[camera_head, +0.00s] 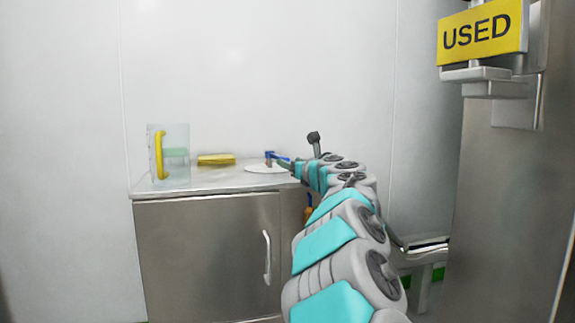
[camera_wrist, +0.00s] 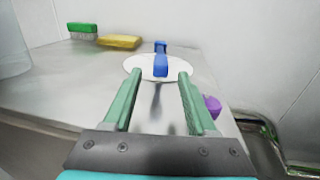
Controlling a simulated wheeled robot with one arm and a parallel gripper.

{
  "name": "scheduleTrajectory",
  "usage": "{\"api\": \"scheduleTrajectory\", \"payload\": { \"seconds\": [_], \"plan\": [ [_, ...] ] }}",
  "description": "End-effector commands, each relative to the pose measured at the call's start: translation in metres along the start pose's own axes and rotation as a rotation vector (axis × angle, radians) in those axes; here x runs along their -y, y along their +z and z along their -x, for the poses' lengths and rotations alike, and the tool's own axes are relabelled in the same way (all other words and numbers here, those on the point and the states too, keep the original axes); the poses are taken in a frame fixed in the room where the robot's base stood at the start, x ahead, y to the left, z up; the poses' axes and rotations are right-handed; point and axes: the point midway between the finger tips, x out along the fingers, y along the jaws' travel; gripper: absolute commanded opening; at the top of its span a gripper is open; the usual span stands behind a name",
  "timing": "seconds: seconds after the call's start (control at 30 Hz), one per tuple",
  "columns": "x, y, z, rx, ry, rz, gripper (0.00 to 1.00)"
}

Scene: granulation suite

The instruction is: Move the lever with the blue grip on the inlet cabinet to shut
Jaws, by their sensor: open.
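The lever with the blue grip (camera_wrist: 161,66) stands on a round white plate (camera_wrist: 137,64) on top of the steel inlet cabinet (camera_head: 208,250). The lever also shows in the head view, where the blue grip (camera_head: 277,155) is small beside the end of my arm. My gripper (camera_wrist: 159,76) is open, with its two green fingers pointing at the lever. In the wrist view the blue grip lines up with the gap between the fingertips. I cannot tell whether it is inside the gap or just beyond it. Nothing is held.
A clear panel with a yellow handle (camera_head: 160,155) and a yellow sponge (camera_head: 216,160) are on the cabinet's left side. A green brush (camera_wrist: 82,31) is behind. A purple object (camera_wrist: 211,106) is by the right finger. A yellow USED sign (camera_head: 482,33) hangs at upper right.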

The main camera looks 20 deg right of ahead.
Motion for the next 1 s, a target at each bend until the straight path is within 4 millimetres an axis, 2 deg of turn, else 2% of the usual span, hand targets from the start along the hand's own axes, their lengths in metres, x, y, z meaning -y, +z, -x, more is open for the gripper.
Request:
{"api": "scheduleTrajectory", "payload": {
  "seconds": [0.2, 0.5, 0.63, 0.77, 0.87, 1.0],
  "plan": [
    [0.000, 0.001, 0.012, 0.002, -0.002, 0.002, 0.57],
    [0.000, 0.001, 0.014, 0.002, -0.001, 0.001, 0.57],
    [-0.002, 0.004, 0.012, 0.008, -0.008, -0.011, 0.44],
    [-0.009, 0.019, 0.003, 0.047, -0.061, -0.095, 0.29],
    [-0.021, 0.037, -0.008, 0.106, -0.128, -0.220, 0.18],
    [-0.043, 0.060, -0.017, 0.218, -0.234, -0.469, 0.02]
  ]
}}
